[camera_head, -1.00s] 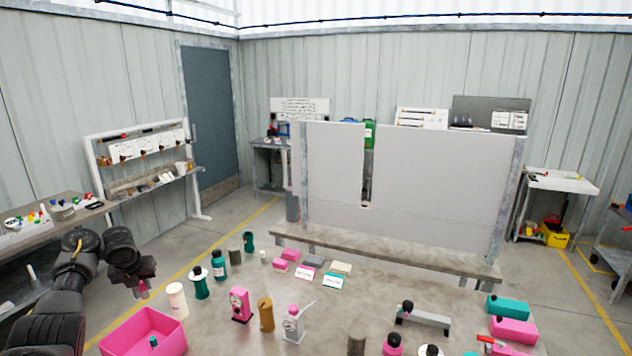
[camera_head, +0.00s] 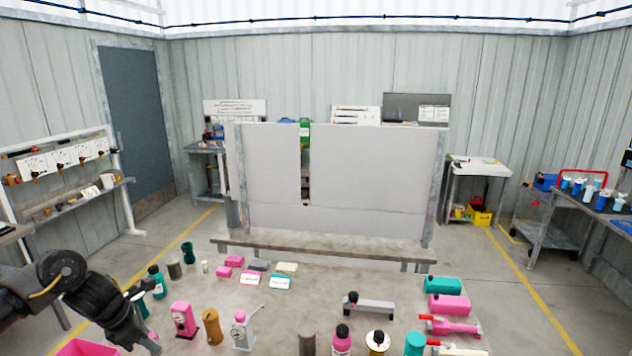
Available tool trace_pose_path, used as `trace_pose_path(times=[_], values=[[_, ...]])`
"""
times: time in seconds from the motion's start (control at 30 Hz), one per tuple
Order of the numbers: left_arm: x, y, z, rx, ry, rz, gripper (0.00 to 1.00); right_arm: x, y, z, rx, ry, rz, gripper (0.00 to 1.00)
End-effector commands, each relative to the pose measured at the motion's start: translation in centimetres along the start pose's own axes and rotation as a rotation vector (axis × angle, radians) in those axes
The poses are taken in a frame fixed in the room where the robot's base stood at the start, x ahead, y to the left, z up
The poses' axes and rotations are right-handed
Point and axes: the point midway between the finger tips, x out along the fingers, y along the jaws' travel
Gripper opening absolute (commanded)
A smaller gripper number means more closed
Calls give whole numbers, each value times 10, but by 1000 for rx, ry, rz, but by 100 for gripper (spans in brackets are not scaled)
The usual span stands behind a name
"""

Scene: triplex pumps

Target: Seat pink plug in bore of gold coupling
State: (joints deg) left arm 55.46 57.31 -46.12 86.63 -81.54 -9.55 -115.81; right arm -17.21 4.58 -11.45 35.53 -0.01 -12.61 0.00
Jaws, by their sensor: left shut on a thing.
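My left gripper (camera_head: 148,343) is low at the left, near the front left of the bench, with its fingers pointing down. It is shut on the pink plug, but the arm and gripper hide the plug from this view. A gold-brown upright piece (camera_head: 211,326), which looks like the gold coupling, stands on the bench to the right of the gripper, apart from it. Its bore cannot be made out from here. My right gripper is not in view.
A pink gauge-like unit (camera_head: 183,320) stands between the gripper and the gold piece. A grey unit (camera_head: 243,330) stands to its right. A pink bin (camera_head: 85,347) is at the lower left. Several bottles stand at the front right. The middle of the bench (camera_head: 290,300) is clear.

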Motion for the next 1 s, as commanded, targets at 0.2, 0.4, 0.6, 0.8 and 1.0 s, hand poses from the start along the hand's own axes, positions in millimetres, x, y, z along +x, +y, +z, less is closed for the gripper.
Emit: trace_pose_path(times=[0.2, 0.4, 0.6, 0.8, 1.0], values=[[-12, -44, 3, 164, 0, -64, 0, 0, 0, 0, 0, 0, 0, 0], [-7, -70, 47, 281, -4, -111, 0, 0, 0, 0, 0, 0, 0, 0], [-5, -112, 100, 462, -2, -183, 0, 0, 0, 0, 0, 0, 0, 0], [-6, -169, 151, 698, 0, -281, 0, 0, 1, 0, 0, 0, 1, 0], [-10, -223, 176, 933, 2, -383, 0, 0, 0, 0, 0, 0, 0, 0]])
